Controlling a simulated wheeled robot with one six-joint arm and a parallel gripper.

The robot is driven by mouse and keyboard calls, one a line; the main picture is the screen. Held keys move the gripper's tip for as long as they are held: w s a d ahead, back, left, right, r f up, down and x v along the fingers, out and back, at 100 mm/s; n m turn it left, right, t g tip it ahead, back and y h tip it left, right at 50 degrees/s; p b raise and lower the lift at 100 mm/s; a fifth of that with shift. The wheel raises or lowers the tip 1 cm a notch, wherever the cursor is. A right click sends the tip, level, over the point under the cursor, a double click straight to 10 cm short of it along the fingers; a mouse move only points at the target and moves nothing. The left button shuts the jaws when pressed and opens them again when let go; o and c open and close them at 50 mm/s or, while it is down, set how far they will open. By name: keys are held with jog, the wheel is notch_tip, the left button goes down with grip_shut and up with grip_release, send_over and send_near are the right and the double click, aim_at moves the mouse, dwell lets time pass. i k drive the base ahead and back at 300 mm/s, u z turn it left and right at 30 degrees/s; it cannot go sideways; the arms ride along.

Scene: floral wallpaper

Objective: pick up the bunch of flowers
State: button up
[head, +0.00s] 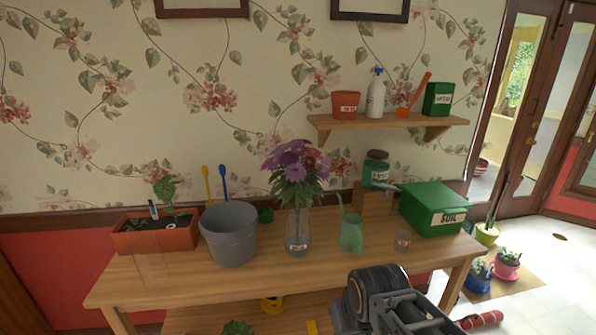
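The bunch of flowers (295,170), purple and dark red with green leaves, stands upright in a clear glass vase (297,235) on the wooden table (175,278). The vase is between a grey bucket on its left and a green watering can on its right. A dark part of my arm shows at the bottom right, in front of the table's edge and well apart from the flowers. My gripper's fingers cannot be made out.
The grey bucket (230,238) and green watering can (350,232) flank the vase closely. A shelf (385,122) hangs above. The table's front strip is mostly clear.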

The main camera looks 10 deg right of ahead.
aim_at(297, 186)
jog(key=u, duration=1.55)
jog(key=k, duration=0.35)
jog(key=u, duration=1)
jog(key=k, duration=0.95)
jog(key=u, duration=0.4)
jog(key=i, duration=1.45)
jog(key=z, duration=1.05)
jog(key=i, duration=1.2)
jog(key=z, duration=1.7)
jog(key=i, duration=0.55)
jog(key=z, duration=0.55)
